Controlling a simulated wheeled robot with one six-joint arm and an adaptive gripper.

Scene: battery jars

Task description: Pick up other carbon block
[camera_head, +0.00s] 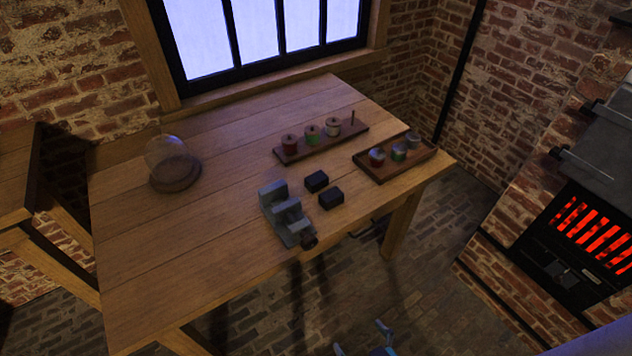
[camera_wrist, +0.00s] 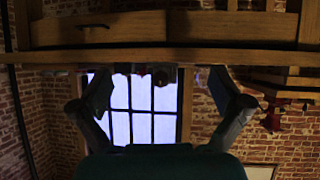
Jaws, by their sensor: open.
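Two small black carbon blocks lie apart on the wooden table, near its front right edge. The rear block (camera_head: 316,181) is a little left of the front block (camera_head: 331,197). Both are just right of a grey vise (camera_head: 283,214). My gripper (camera_head: 361,337) shows only in part at the bottom of the head view, below the table edge and away from both blocks. In the wrist view my gripper (camera_wrist: 160,88) has its fingers spread wide, with nothing held between them. I cannot make out the blocks in the wrist view.
A rack (camera_head: 351,136) with several spools and a tray (camera_head: 384,178) with small jars stand behind the blocks. A glass dome (camera_head: 166,155) stands at the left. A glowing stove (camera_head: 585,240) is at the right. The table's front left is clear.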

